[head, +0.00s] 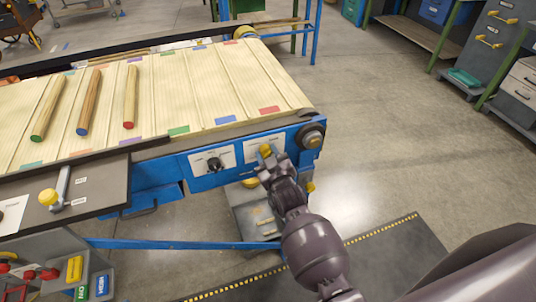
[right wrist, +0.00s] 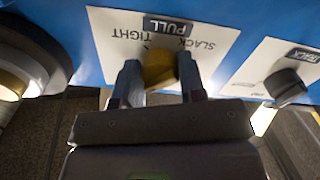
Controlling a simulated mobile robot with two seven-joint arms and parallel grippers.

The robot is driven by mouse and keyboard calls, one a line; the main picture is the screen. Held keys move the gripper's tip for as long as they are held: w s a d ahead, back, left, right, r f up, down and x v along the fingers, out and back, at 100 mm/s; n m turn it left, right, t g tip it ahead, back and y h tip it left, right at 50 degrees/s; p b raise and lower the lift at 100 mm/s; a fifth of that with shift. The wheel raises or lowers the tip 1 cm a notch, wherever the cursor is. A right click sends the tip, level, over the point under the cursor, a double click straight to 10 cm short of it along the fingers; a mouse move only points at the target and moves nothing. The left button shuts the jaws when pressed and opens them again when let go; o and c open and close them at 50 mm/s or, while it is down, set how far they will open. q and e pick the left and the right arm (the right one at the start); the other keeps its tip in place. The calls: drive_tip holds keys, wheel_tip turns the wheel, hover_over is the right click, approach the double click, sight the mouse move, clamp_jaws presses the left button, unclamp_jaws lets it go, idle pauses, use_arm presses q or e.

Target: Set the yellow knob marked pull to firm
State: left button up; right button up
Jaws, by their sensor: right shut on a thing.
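The yellow knob (head: 264,149) sits on a white plate (head: 250,157) on the blue side rail of the conveyor. In the right wrist view the yellow knob (right wrist: 159,68) stands under a dark label reading PULL, seen upside down, with the words SLACK and TIGHT printed on the plate. No word FIRM can be read; the fingers and knob cover part of the plate. My right gripper (right wrist: 158,82) is shut on the knob, one finger on each side; it also shows in the head view (head: 267,162). Which mark the knob points at is hidden. My left gripper is out of view.
A black knob (right wrist: 286,85) marked TRACK sits on a neighbouring plate. A round roller end (head: 312,136) is close on the other side. Above, the slatted belt (head: 190,90) carries three wooden rods. A yellow-topped lever (head: 50,196) stands at left.

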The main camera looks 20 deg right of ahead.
drive_tip(key=shift+f, duration=0.1)
drive_tip(key=o, duration=0.9)
drive_tip(key=s, duration=1.1)
drive_tip(key=shift+d, duration=0.2)
